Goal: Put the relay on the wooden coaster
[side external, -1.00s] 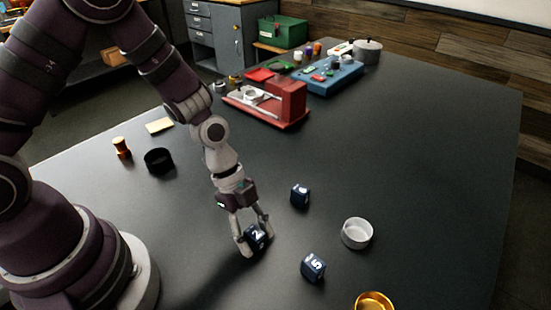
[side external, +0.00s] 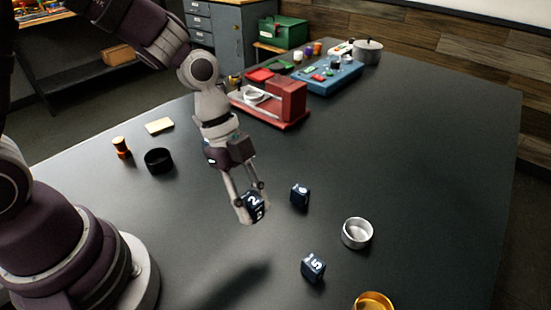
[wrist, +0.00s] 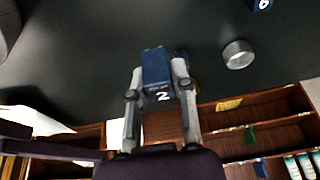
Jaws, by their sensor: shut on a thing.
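My gripper (side external: 250,206) is shut on a dark blue block marked 2 (side external: 257,204), held above the table with its shadow lower down. The wrist view shows the same block (wrist: 157,68) between both fingers. Two similar dark blue blocks rest on the table, one marked 6 (side external: 300,195) just right of my gripper and one marked 5 (side external: 313,268) nearer the front. Which block the task calls the relay cannot be told by label. A flat pale tan square (side external: 160,126), possibly the wooden coaster, lies at the back left, away from my gripper.
A silver round cup (side external: 357,233) and a gold one (side external: 374,302) stand at right. A black ring-like cup (side external: 159,161) and a copper-coloured piece (side external: 121,147) stand near the tan square. A red machine (side external: 275,103) and blue box (side external: 328,77) are farther back.

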